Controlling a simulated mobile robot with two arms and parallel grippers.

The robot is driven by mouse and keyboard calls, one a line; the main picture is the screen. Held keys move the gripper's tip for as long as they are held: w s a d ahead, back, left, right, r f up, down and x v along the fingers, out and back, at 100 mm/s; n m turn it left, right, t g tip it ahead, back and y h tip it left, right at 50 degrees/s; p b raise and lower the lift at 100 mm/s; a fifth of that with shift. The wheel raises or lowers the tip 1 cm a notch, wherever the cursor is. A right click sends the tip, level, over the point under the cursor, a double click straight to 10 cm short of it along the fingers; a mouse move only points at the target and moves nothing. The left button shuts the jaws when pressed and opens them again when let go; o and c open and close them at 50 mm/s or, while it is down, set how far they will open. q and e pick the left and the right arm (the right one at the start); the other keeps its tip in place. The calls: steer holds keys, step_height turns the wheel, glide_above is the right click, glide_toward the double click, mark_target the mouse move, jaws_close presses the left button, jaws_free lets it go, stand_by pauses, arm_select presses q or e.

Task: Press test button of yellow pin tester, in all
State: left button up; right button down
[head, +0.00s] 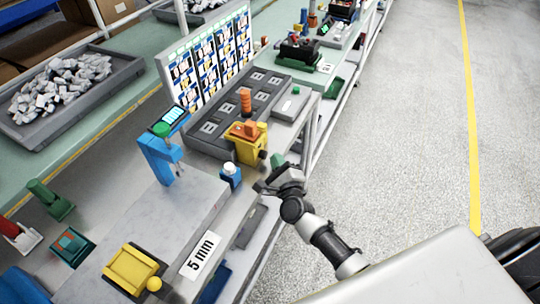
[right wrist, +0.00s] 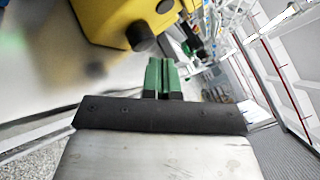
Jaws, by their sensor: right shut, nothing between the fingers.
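A yellow device (head: 246,151), which I take for the yellow pin tester, stands near the front edge of the bench, with an orange part on top and a dark round knob on its right side. It also fills the upper left of the right wrist view (right wrist: 105,14), with a dark knob (right wrist: 140,36) facing my fingers. My right gripper (head: 277,164) is shut and empty, its green fingertips (right wrist: 162,64) just off the device's right side. I cannot tell whether they touch it. My left gripper is not in view.
A grey slotted tray (head: 205,143) and a display board (head: 209,60) stand behind the device. The floor (head: 400,130) at right is clear.

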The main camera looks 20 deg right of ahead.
steer(key=shift+w+a, duration=0.15)
steer(key=shift+a, duration=0.3)
steer(key=shift+d, duration=0.1)
steer(key=shift+s+d+f, duration=0.15)
steer(key=shift+s+d, duration=0.6)
steer(key=shift+s+d+f, duration=0.1)
steer(key=shift+s+d, duration=0.6)
steer(key=shift+s, duration=0.05)
steer(key=shift+d, duration=0.1)
